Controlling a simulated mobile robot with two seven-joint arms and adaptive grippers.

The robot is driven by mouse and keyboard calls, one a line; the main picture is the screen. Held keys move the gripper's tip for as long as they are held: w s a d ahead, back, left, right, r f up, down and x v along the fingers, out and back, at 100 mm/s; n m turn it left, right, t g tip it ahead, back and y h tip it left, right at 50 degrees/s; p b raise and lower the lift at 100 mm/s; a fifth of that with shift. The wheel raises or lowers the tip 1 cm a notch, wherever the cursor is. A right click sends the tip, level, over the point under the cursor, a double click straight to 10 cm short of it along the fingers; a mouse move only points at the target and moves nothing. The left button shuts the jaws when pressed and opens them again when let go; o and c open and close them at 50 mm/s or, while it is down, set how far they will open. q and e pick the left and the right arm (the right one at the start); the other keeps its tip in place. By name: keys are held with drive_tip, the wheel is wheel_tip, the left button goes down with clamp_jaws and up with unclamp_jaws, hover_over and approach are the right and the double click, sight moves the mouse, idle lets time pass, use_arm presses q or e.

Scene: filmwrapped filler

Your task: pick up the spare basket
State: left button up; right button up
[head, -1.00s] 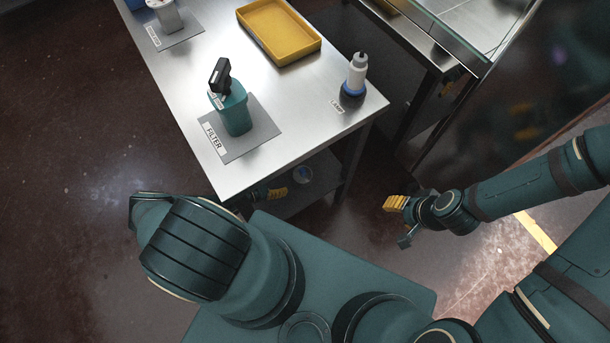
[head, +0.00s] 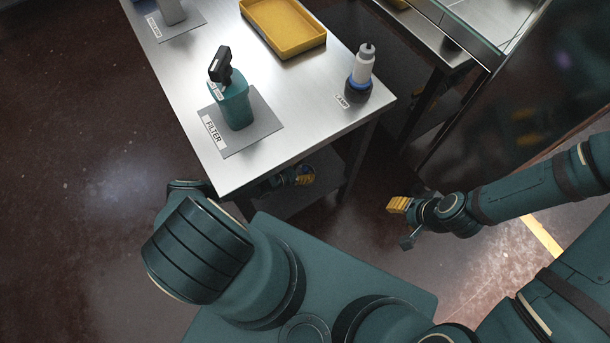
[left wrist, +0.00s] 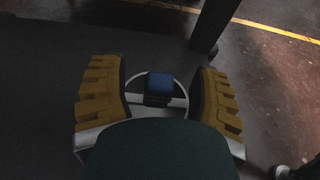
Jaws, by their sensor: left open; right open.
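The spare basket, a small round metal-rimmed thing with a blue block across its top, is on the low shelf (head: 325,185) under the table. In the left wrist view the basket (left wrist: 160,86) lies between the yellow ribbed fingers of my left gripper (left wrist: 160,98), which is open with a gap on both sides. Its lower part is hidden by my gripper's body. In the head view my left gripper (head: 306,177) is under the table edge, over the basket, which is mostly covered there. My right gripper (head: 404,223) is open and empty, right of the table over the floor.
The steel table (head: 305,115) bears a teal filter bottle (head: 236,105) on a grey mat, a yellow tray (head: 284,50) and a white-and-blue lamp bottle (head: 359,78). Its edge overhangs my left gripper. A table leg (left wrist: 212,25) stands near the basket. The floor at left is clear.

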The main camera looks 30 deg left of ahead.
use_arm(q)
clamp_jaws()
idle(0.3)
drive_tip(key=shift+r, duration=0.15)
